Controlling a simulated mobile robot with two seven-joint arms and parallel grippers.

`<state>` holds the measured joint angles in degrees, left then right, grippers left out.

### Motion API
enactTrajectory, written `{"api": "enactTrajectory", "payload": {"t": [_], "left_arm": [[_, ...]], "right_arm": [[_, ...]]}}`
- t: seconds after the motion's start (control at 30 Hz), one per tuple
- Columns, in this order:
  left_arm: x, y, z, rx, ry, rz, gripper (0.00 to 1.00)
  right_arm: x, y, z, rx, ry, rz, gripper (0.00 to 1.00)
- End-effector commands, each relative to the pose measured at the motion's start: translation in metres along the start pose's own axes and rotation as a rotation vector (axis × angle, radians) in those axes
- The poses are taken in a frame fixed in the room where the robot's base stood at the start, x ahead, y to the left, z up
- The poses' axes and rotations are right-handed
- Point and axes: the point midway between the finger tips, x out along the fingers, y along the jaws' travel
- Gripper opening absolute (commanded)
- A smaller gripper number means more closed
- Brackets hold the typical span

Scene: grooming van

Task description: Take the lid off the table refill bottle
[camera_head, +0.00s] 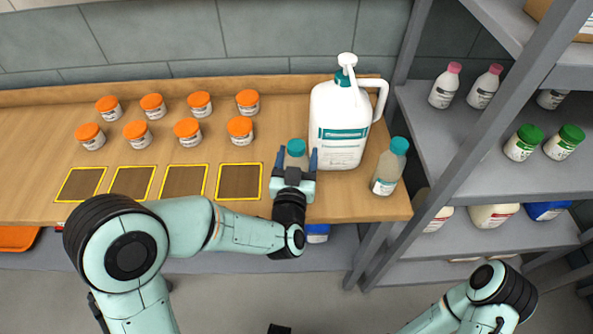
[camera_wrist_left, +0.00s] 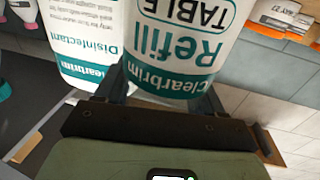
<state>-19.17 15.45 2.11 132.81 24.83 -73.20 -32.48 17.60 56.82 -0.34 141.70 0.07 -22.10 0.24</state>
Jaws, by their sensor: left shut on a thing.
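The refill bottle (camera_head: 296,161), a small bottle with a teal lid (camera_head: 296,147), stands near the front of the wooden counter. Its label reads "Refill TABLE" in the left wrist view (camera_wrist_left: 190,45). My left gripper (camera_head: 297,156) is shut on the bottle's body, one finger on each side, below the lid. The lid is on the bottle in the head view; it is out of the left wrist view. My right arm shows at the lower right, but its gripper is out of view.
A large white pump jug (camera_head: 339,125) stands close behind and right of the bottle. Another teal-capped bottle (camera_head: 389,168) is farther right. Several orange-lidded jars (camera_head: 240,129) stand left, behind dark yellow-edged squares (camera_head: 239,182). A grey shelf rack (camera_head: 465,165) is at right.

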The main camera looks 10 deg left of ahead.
Motion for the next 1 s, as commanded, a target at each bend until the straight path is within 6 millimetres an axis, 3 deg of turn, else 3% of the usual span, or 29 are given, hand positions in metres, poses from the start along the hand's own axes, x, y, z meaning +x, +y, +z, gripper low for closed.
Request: {"api": "enactTrajectory", "payload": {"t": [0.2, 0.37, 0.47, 0.8, 1.0], "left_arm": [[0.000, 0.000, -0.003, 0.000, 0.002, 0.000, 0.39], [0.000, 0.000, -0.017, -0.002, 0.005, -0.001, 0.39], [0.000, 0.000, -0.035, -0.004, 0.008, 0.000, 0.39], [0.000, 0.000, -0.134, -0.005, 0.009, -0.001, 0.39], [0.000, 0.001, -0.177, -0.003, 0.005, 0.001, 0.39]], "right_arm": [[-0.001, 0.000, 0.000, 0.000, 0.000, 0.000, 0.43], [-0.003, -0.001, 0.000, 0.000, 0.001, 0.000, 0.43], [-0.006, -0.002, 0.000, -0.001, 0.002, -0.001, 0.43], [-0.026, -0.010, -0.002, -0.003, 0.009, -0.003, 0.43], [-0.037, -0.015, -0.004, -0.005, 0.014, -0.005, 0.43]]}}
